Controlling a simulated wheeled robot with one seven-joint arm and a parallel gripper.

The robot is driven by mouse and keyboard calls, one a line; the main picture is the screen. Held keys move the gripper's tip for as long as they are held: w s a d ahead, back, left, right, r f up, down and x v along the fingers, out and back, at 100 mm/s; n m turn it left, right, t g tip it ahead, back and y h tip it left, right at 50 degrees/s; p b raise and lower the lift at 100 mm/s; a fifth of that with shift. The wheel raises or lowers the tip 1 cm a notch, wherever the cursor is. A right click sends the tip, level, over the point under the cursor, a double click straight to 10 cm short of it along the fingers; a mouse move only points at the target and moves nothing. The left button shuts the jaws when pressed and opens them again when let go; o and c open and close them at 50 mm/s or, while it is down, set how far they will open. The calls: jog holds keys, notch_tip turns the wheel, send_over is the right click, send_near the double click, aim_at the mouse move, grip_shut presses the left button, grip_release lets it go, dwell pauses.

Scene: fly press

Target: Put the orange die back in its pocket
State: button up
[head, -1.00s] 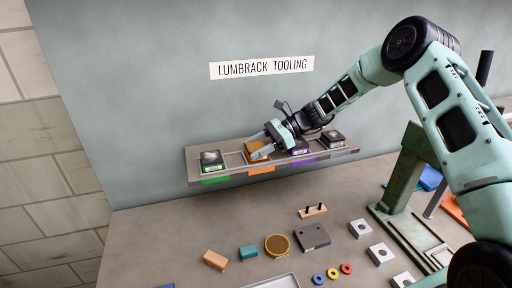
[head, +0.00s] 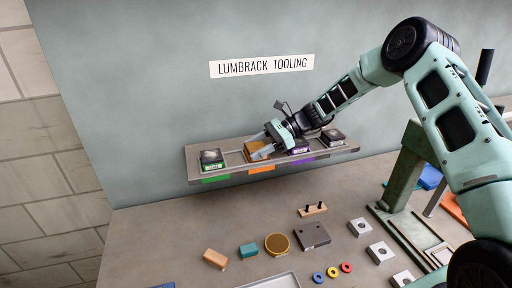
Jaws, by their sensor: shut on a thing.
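The orange die (head: 256,147) is a small block at the shelf rack (head: 230,168) on the wall, above the orange label (head: 261,169). My gripper (head: 259,148) is shut on the die, reaching in from the right with its fingers pointing left. The die looks to be at the orange-labelled pocket, slightly tilted. The fingers partly cover it, and I cannot tell whether it rests on the pocket floor.
A green-labelled die (head: 211,159) stands left on the rack, a purple-labelled one (head: 298,146) close right of my gripper, and a dark one (head: 333,137) at the right end.

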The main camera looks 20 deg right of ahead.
aim_at(256, 146)
jog(key=o, duration=1.6)
notch_tip(256, 146, up, 10)
jog(key=b, duration=0.4)
